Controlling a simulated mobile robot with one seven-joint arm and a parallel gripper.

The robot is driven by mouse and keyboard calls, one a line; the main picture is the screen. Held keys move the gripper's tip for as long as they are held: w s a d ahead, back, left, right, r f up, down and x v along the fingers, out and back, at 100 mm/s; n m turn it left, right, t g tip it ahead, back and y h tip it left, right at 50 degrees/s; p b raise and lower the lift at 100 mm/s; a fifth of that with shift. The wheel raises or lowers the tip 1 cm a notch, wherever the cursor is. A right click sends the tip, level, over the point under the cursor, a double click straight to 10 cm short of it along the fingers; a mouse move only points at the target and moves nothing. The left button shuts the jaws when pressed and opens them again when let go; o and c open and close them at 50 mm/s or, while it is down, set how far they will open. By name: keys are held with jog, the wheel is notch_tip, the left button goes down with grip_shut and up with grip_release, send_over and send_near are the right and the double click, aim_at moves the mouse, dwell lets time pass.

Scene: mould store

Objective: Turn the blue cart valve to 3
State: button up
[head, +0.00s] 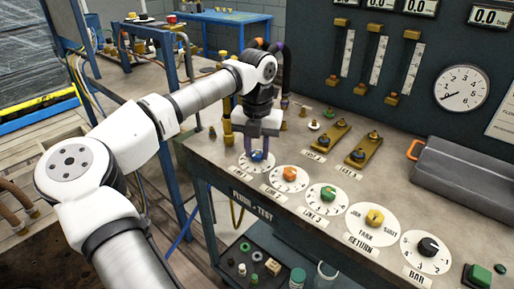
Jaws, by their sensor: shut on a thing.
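The blue cart valve (258,155) is a small blue knob on a round white dial at the left end of the row on the bench top. A small label lies in front of its dial, too small to read surely. My gripper (260,151) points straight down over this dial, its fingers shut on the blue knob. The fingers hide much of the knob and part of the dial's marks, so I cannot tell which number the knob points to.
To the right along the bench (330,171) stand dials with an orange knob (290,174), a green knob (328,194), a yellow knob (375,217) and a black knob (428,246). Brass fittings (327,137) stand behind them. A grey case (465,185) fills the right rear.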

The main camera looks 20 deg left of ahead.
aim_at(257, 153)
jog(key=o, duration=1)
jog(key=shift+c, duration=0.2)
notch_tip(257, 153, up, 14)
jog(key=shift+f, duration=0.1)
